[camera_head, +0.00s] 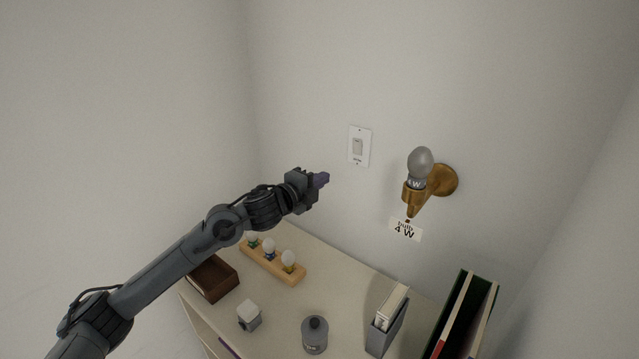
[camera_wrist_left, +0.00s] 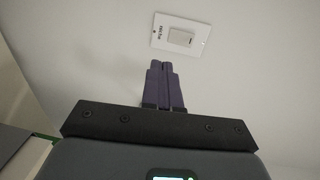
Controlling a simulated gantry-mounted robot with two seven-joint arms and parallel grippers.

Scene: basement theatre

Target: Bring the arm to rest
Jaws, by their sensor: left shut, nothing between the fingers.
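My left arm reaches in from the lower left in the head view. Its gripper (camera_head: 321,180) is above the back of the cabinet top, near the wall and below and left of the light switch (camera_head: 358,146). Its purple fingers are shut with nothing between them. In the left wrist view the closed fingers (camera_wrist_left: 162,84) point toward the wall, and the switch plate (camera_wrist_left: 181,36) is just beyond their tips, with a gap showing in the picture. My right gripper is not in view.
A brass wall lamp (camera_head: 443,180) with a grey bulb (camera_head: 420,162) is right of the switch, above a "bulb 4 W" label (camera_head: 405,229). The cabinet top (camera_head: 283,316) holds a wooden bulb rack (camera_head: 285,275), brown box (camera_head: 213,278), small white-grey block (camera_head: 248,315), grey jar (camera_head: 315,335), file holder (camera_head: 387,325) and books (camera_head: 466,315).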

